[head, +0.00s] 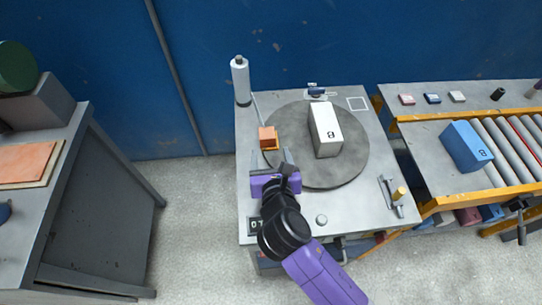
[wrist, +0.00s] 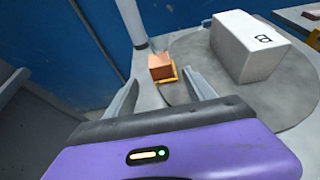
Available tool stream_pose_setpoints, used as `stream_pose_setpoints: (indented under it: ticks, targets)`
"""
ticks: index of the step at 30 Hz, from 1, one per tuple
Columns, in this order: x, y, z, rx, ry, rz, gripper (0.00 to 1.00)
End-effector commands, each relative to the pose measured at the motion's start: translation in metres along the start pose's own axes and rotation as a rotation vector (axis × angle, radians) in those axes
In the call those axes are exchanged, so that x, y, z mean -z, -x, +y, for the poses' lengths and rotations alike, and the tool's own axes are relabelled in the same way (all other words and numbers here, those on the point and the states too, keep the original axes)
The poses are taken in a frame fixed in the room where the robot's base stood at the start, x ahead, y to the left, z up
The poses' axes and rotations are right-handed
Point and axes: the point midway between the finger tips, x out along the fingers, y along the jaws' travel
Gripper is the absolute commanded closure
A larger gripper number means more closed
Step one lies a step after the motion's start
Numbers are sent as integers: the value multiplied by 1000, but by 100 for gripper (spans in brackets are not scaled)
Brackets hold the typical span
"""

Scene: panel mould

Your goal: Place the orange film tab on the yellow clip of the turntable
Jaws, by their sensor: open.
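The orange film tab (head: 267,134) looks like a small orange block at the left edge of the grey turntable (head: 340,172). A yellow clip (wrist: 168,78) shows beneath and beside it in the wrist view, and the orange tab (wrist: 159,64) appears to rest on this clip. My gripper (head: 275,168) is open and empty, a little nearer to me than the tab. In the wrist view its two fingers (wrist: 162,97) stand wide apart, with the tab beyond their tips and apart from them. The exact contact between tab and clip is too small to tell.
A white block marked 8 (head: 325,132) stands on the turntable. A grey-white cylinder (head: 241,82) stands at the table's back left corner. A handle with a yellow knob (head: 398,193) is at the right. A roller conveyor with a blue block (head: 465,146) lies further right.

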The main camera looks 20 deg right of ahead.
Motion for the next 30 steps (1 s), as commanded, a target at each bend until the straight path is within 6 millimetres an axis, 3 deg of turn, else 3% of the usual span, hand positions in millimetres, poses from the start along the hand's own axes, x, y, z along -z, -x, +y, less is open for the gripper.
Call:
stream_pose_setpoints:
  ticks: [11, 14, 19, 24, 30]
  targets:
    - [0, 8, 0, -2, -3, 1, 37]
    - [9, 13, -4, -16, -56, 10, 37]
    - [49, 43, -23, -87, -372, 66, 37]
    - [85, 93, -44, -157, -844, 154, 37]
    - [101, 150, -65, -192, -1350, 249, 37]
